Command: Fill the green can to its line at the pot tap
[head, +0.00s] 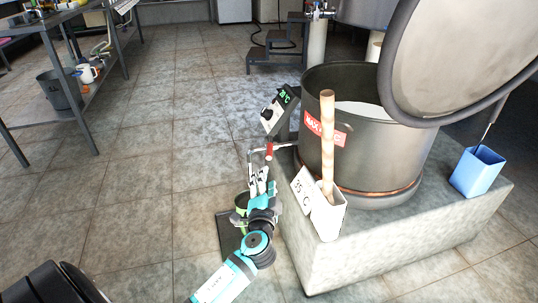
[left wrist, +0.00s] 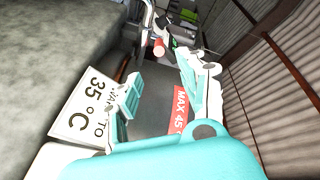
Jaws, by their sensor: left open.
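The pot (head: 345,155) is a large dark vessel with pale contents, standing on a stone block. Its tap (head: 268,152) has a red handle and sits on the pot's left side; the red end also shows in the left wrist view (left wrist: 158,47). My left gripper (head: 258,177) is open and empty, just below and in front of the tap, with the red end ahead of its fingers (left wrist: 160,85) in the wrist view. The green can (head: 241,202) is below the tap, mostly hidden behind my gripper; its line and level cannot be seen. My right gripper is not in view.
A sign reading 35 °C (head: 304,188) and a holder (head: 328,217) with a wooden handle stand on the block (head: 400,240) close to my left arm. A blue container (head: 477,171) stands at its right.

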